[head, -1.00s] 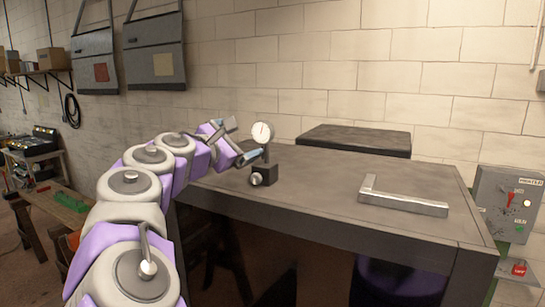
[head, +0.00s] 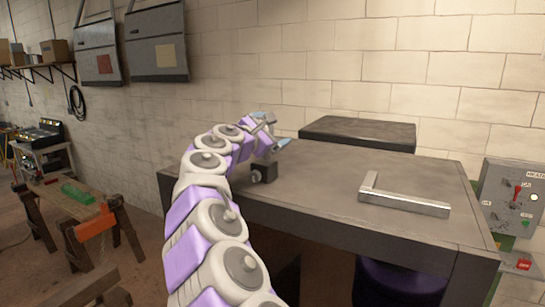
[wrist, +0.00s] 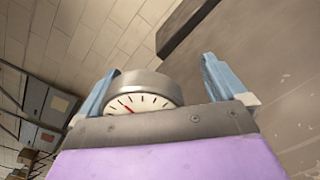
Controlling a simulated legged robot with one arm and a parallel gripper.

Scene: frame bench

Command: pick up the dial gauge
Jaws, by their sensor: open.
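The dial gauge stands upright on the bench top (head: 320,190), near its left end. In the head view its dark base block (head: 264,171) shows, but my gripper (head: 271,130) covers the dial. In the wrist view the round dial of the gauge (wrist: 143,97), with a white face and red needle, sits between the two blue fingers of my gripper (wrist: 163,66). The dial is closer to the left finger, and the lower part of its face is hidden by the gripper body. A wide gap separates it from the right finger. My gripper is open.
A metal square (head: 405,200) lies on the right part of the bench. A black flat-topped block (head: 357,132) is at the back by the wall. A switch panel (head: 513,200) is at the right. The bench middle is clear.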

